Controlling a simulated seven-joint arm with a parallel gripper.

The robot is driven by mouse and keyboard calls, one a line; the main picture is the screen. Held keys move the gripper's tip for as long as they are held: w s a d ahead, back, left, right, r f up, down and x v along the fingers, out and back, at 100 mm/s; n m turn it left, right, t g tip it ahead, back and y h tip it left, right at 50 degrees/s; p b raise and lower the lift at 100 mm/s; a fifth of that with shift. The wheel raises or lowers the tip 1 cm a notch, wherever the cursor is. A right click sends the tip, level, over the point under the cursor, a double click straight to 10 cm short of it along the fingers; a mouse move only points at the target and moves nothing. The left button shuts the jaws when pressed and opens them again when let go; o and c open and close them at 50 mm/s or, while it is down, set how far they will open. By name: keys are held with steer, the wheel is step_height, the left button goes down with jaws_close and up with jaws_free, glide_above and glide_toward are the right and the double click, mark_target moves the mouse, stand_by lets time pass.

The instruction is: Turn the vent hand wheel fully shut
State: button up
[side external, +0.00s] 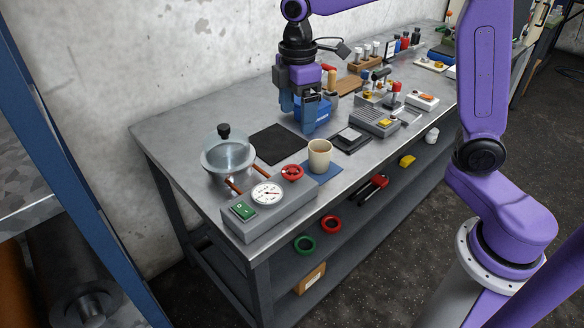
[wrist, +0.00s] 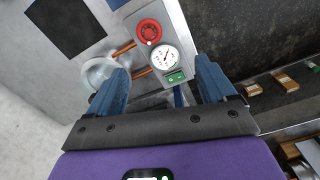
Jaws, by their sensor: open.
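The red hand wheel (side external: 292,172) sits on a grey panel box (side external: 275,212) near the front left of the bench, beside a round white gauge (side external: 266,193) and a green switch (side external: 243,210). In the wrist view the red wheel (wrist: 149,31) shows near the top, with the gauge (wrist: 165,58) just below it. My gripper (side external: 300,125) is above the bench, behind and apart from the wheel. In the wrist view my gripper (wrist: 162,70) is open, its blue fingers well spread with nothing between them.
A bare black mat (side external: 277,144) lies behind.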

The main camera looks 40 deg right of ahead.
mark_target(292, 170)
steer(key=f, duration=0.5)
steer(key=w+f, duration=0.1)
steer(key=f, duration=0.5)
steer(key=w+f, duration=0.1)
steer(key=f, duration=0.5)
steer(key=shift+w+d+f, duration=0.1)
steer(key=shift+d+f, duration=0.05)
steer(key=shift+d, duration=0.2)
steer(key=c, duration=1.1)
